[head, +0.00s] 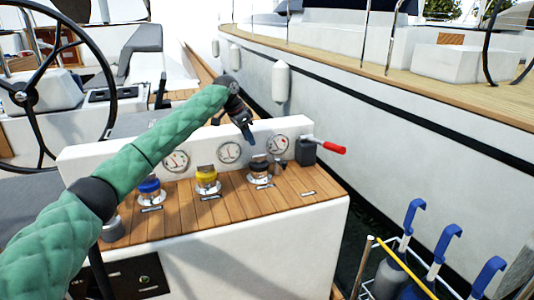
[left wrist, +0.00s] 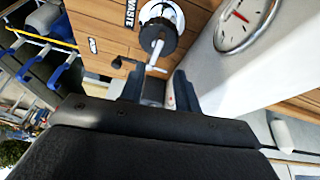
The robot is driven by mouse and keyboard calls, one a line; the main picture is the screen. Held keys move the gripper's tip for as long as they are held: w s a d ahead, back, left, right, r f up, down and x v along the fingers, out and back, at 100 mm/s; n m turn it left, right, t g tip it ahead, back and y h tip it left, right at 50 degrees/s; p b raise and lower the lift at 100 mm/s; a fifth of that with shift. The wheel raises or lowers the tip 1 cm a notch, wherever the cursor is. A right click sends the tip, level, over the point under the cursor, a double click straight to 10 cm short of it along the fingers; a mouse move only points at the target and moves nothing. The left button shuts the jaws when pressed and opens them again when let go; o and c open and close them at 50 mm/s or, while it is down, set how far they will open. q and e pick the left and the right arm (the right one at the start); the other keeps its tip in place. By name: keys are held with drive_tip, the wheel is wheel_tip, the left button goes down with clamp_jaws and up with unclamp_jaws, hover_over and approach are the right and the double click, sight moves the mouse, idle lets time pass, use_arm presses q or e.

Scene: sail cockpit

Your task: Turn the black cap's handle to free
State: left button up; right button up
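The black cap (head: 260,168) sits in a round pale fitting at the right of the wooden panel, right of the yellow cap. In the left wrist view the black cap (left wrist: 158,38) is at the top centre, beside a label reading "WASTE". My left gripper (head: 248,134) is above and behind the black cap in the head view. Its two fingers (left wrist: 158,88) are apart, with the handle just beyond their tips. My right gripper is not in view.
The yellow cap (head: 206,177) and blue cap (head: 149,187) stand to the left on the panel. Round gauges (head: 229,152) line the white upright behind. A red-handled lever (head: 322,146) sticks out at the right. A crate with blue-handled items (head: 436,245) stands lower right.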

sight(257, 156)
use_arm(q)
drive_tip(key=shift+m, duration=0.6)
drive_tip(key=shift+d+x, duration=0.15)
drive_tip(key=shift+x, duration=1.75)
drive_tip(key=shift+d+x, duration=0.15)
drive_tip(key=shift+x, duration=1.8)
drive_tip(key=shift+s+r, duration=0.1)
drive_tip(key=shift+s, duration=0.05)
clamp_jaws()
